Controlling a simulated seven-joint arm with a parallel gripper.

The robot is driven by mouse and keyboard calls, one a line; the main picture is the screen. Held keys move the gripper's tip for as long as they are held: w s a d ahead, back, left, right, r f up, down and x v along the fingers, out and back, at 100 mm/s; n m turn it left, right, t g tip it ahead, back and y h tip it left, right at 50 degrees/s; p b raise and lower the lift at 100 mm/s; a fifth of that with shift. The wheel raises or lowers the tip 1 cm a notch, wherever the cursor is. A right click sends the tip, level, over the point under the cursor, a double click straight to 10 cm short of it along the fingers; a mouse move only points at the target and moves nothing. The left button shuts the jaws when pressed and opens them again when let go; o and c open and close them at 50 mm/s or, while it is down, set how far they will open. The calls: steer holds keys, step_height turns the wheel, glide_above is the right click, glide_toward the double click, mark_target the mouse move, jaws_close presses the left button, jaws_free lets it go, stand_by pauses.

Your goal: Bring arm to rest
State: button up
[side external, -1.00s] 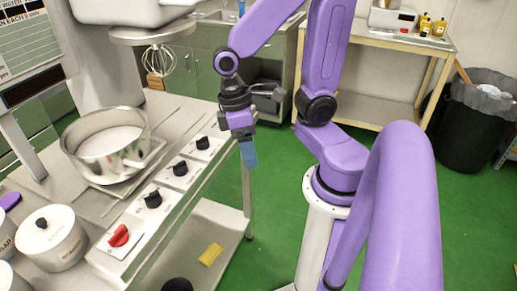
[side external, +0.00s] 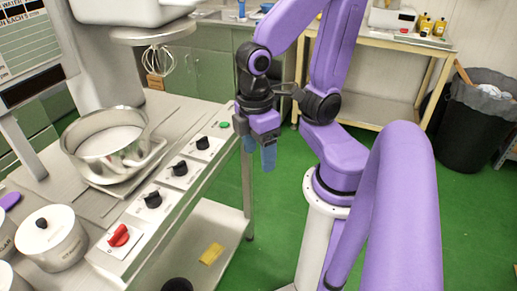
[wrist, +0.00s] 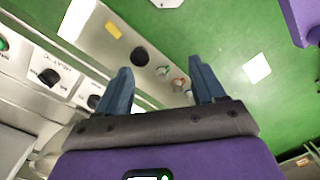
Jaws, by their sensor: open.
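My gripper (side external: 259,157) hangs pointing down just off the right edge of the steel worktable, its blue fingers apart with nothing between them. In the wrist view my gripper (wrist: 160,85) also shows two blue fingers spread wide and empty. The steel kettle (side external: 107,142) stands upright on the worktable to the left, with pale contents in it. It is clear of my gripper. A row of controls runs along the table's front edge, with a red knob (side external: 119,236), black knobs (side external: 153,199) and a green button (side external: 224,125).
White lidded canisters (side external: 50,238) stand at the lower left. A whisk (side external: 158,60) hangs from the mixer above the kettle. A lower shelf (side external: 222,222) holds a yellow item. A black bin (side external: 478,125) stands at the right. Green floor (side external: 270,215) is open beside the table.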

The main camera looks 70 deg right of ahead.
steer(key=shift+s+a+r+n+t, duration=0.2)
steer(key=shift+s+n, duration=0.2)
steer(key=shift+n, duration=0.1)
steer(key=shift+s+a+r+n+t, duration=0.2)
steer(key=shift+s+n, duration=0.15)
steer(key=shift+n, duration=0.15)
stand_by(0.5)
